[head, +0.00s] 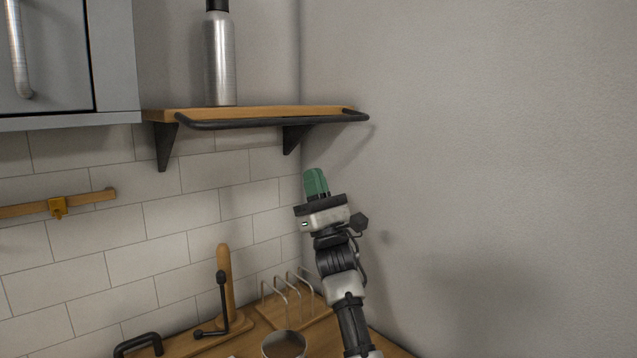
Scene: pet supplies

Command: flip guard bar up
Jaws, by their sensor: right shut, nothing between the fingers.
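The guard bar (275,123) is a dark rod along the front of a wooden wall shelf (260,110). It hangs at about the level of the shelf board, slightly below its top. My right gripper (316,172) has green fingers pointing up. It is shut and empty, below the right end of the bar and apart from it in the picture. My left gripper is out of view.
A metal bottle (220,60) stands on the shelf. A grey cabinet (115,60) hangs at the left. Below are a wooden post stand (225,290), a wire rack (290,300) and a metal cup (284,345) on the counter. A bare wall (500,150) fills the right.

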